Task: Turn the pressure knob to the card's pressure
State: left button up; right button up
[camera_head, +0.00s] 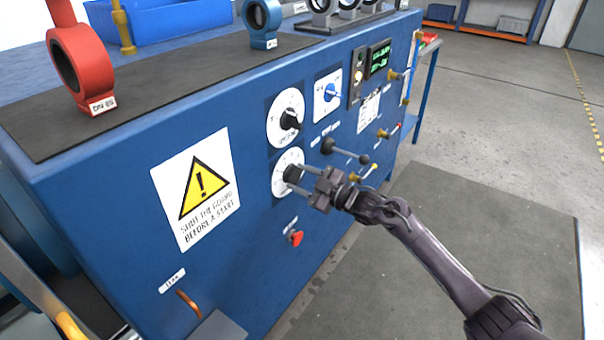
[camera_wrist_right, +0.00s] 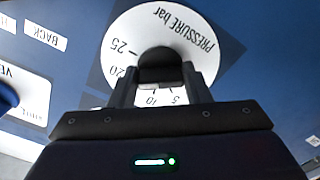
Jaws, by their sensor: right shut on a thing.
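The pressure knob (camera_head: 292,174) is black, on the lower white round dial (camera_head: 279,187) of the blue machine's front. In the right wrist view the dial (camera_wrist_right: 203,66) reads "PRESSURE bar", upside down, with 5, 10, 20 and 25 visible. My right gripper (camera_head: 297,178) is shut on the knob (camera_wrist_right: 160,64), one finger on each side. The gripper hides part of the scale, and I cannot tell the knob's exact setting. A white printed card (camera_head: 369,112) is on the panel under the green display; its text is too small to read. My left gripper is not in view.
Above is another dial with a black knob (camera_head: 290,119); right of it, a blue selector (camera_head: 331,92). A black-balled lever (camera_head: 345,152) is close to my right gripper. A red knob (camera_head: 295,238) is below. Floor mat (camera_head: 480,240) is clear.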

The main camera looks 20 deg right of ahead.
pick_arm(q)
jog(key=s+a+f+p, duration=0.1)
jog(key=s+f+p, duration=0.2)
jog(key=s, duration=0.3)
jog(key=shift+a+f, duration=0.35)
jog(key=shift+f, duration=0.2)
pick_arm(e)
jog(key=shift+s+a+f+m, duration=0.1)
jog(key=shift+m, duration=1.75)
jog(key=shift+s+a+m, duration=0.1)
jog(key=shift+m, duration=1.75)
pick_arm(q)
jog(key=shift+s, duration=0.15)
pick_arm(e)
jog(key=o, duration=1)
jog(key=shift+w+d, duration=0.1)
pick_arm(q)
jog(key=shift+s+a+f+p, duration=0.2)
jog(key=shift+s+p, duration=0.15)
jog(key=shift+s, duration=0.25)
pick_arm(e)
jog(key=v, duration=0.8)
